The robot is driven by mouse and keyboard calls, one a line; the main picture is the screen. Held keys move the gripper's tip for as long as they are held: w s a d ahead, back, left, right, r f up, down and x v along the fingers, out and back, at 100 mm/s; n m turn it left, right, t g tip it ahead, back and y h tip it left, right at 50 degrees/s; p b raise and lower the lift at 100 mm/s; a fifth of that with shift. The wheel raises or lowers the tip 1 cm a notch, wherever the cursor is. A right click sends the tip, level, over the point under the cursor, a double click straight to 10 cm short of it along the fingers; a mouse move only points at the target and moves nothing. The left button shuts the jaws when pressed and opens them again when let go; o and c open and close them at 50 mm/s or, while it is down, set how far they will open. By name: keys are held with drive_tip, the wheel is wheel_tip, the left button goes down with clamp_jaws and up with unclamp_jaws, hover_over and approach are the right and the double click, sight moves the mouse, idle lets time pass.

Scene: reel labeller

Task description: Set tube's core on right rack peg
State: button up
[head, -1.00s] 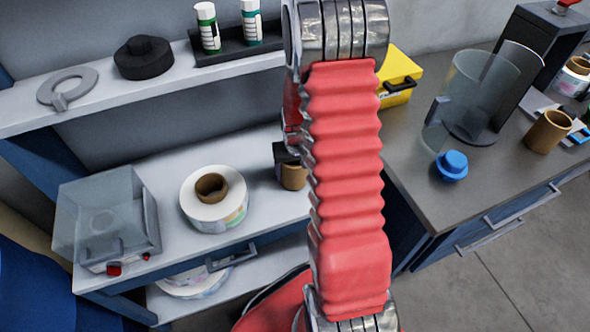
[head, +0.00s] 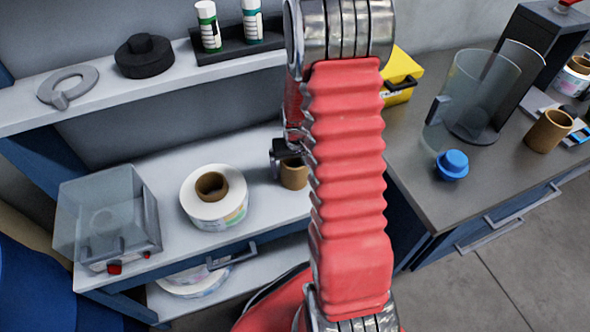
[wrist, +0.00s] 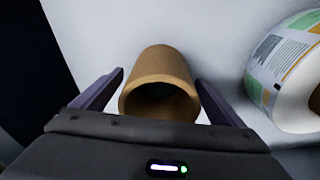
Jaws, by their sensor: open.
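A brown cardboard core (head: 293,174) stands on the light shelf beside my arm, partly hidden by it. In the wrist view the core (wrist: 155,75) lies between my two fingers, with its open end facing the camera. My gripper (wrist: 160,80) is open; a gap shows on each side of the core. In the head view my gripper (head: 285,152) is mostly hidden behind my red arm. A second brown core (head: 548,131) stands on the grey bench at the right. I cannot make out a rack peg in either view.
A white label reel (head: 214,197) on a brown core sits left of the near core; a reel (wrist: 290,75) also shows at the wrist view's right. A clear-lidded box (head: 108,220) stands further left. On the bench are a clear cylinder (head: 483,95) and blue knob (head: 452,165).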

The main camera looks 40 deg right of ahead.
wheel_tip(320, 180, up, 13)
drive_tip(key=s, duration=0.1)
drive_tip(key=shift+s+a+f, duration=0.15)
drive_tip(key=shift+a, duration=0.2)
drive_tip(key=shift+s, duration=0.1)
idle(1.0)
